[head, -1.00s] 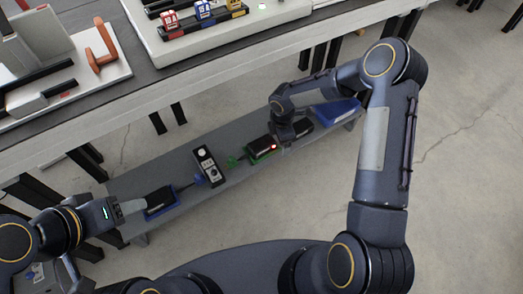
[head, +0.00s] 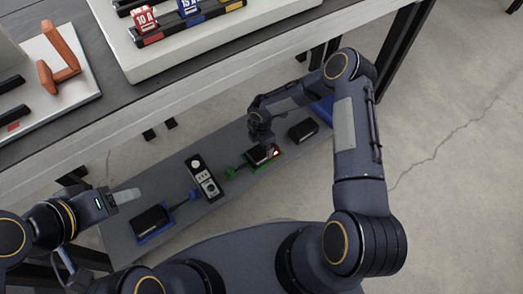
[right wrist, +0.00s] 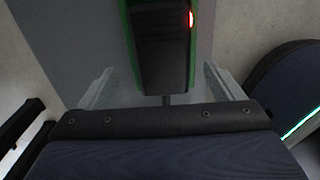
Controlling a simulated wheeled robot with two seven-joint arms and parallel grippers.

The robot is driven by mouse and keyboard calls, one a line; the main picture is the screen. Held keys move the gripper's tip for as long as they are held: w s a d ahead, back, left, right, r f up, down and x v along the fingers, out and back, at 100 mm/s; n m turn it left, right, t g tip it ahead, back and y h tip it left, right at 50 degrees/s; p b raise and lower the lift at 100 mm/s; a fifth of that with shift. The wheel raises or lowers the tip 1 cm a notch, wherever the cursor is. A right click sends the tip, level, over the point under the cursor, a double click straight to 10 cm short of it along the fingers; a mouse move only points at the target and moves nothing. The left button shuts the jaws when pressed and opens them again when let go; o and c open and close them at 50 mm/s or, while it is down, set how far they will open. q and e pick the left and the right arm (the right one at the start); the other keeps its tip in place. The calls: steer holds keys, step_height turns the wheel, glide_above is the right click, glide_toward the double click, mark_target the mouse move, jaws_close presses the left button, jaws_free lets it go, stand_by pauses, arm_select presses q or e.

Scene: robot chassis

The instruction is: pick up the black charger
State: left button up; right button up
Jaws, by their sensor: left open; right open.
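A black charger (head: 258,156) with a red light sits in a green-edged holder (head: 278,155) on the low grey shelf. My right gripper (head: 266,148) is open just above it and partly hides it. In the right wrist view, the charger (right wrist: 160,45) lies ahead between the two spread, pale fingers of the gripper (right wrist: 160,88), with a gap on both sides. A second plain black block (head: 303,130) lies to the right on the shelf. Another black block (head: 150,220) sits in a blue-edged holder at the left. My left gripper (head: 124,196) is open and empty above the shelf's left part.
A black power strip (head: 202,176) with pale sockets lies mid-shelf. Blue and green plugs lie near the holders. A blue bin (head: 322,108) stands at the right end, partly hidden by my arm. The workbench edge (head: 190,98) runs along the shelf's far side.

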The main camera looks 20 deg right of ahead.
mark_target(262, 149)
steer(key=f+b, duration=0.1)
steer(key=f, duration=0.1)
steer(key=f+b, duration=0.1)
steer(key=f, duration=0.1)
steer(key=shift+s+d+f, duration=0.1)
steer(key=shift+d+f, duration=0.1)
steer(key=shift+f, duration=0.55)
steer(key=shift+r, duration=0.1)
steer(key=c, duration=1.2)
steer(key=shift+c, duration=0.8)
steer(key=shift+r, duration=0.15)
